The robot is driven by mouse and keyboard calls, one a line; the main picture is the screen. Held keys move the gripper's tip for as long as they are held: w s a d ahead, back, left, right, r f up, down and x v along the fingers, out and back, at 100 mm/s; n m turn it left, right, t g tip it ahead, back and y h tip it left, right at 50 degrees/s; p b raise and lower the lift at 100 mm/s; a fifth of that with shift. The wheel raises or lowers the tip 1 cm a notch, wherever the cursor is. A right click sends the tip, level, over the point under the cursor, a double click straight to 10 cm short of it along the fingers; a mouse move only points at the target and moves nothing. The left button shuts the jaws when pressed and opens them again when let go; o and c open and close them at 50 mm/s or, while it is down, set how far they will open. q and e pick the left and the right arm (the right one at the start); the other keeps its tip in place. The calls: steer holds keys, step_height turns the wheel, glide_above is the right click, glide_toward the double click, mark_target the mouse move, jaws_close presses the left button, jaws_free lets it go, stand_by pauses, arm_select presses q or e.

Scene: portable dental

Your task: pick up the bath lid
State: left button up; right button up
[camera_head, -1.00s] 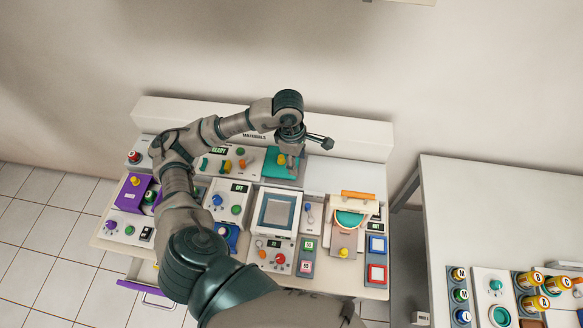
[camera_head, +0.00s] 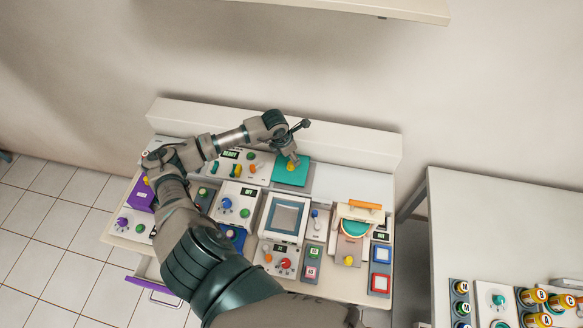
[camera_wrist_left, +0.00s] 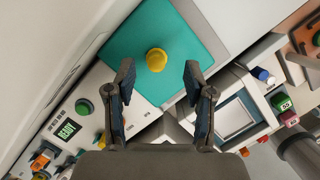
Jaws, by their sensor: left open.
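The bath lid is a flat teal square (camera_head: 297,178) with a yellow knob (camera_head: 292,165), at the back middle of the bench in the head view. In the left wrist view, the teal lid (camera_wrist_left: 133,45) and its round yellow knob (camera_wrist_left: 156,60) lie in front of my fingers. My left gripper (camera_head: 290,155) comes in over the lid from behind and above. In the left wrist view my left gripper (camera_wrist_left: 158,78) is open, with the knob in line with the gap between its fingertips. Whether the fingertips are level with the knob I cannot tell. My right gripper is out of view.
A panel with a green READY display (camera_wrist_left: 67,129) and knobs stands left of the lid. A white box with a framed window (camera_head: 285,217) is in front of it. A bare pale panel (camera_head: 348,183) lies to its right. A side table (camera_head: 480,220) stands further right.

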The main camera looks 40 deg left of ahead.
mark_target(291, 163)
arm_select(q)
steer(key=f, duration=0.1)
steer(key=f+p, duration=0.1)
steer(key=f, duration=0.3)
steer(key=shift+w+a+f, duration=0.1)
steer(key=shift+a+f, duration=0.1)
steer(key=shift+a, duration=0.2)
steer(key=shift+d+f, duration=0.15)
steer(key=shift+f, duration=0.05)
steer(key=shift+d, duration=0.15)
steer(key=shift+c, duration=1.2)
jaws_close()
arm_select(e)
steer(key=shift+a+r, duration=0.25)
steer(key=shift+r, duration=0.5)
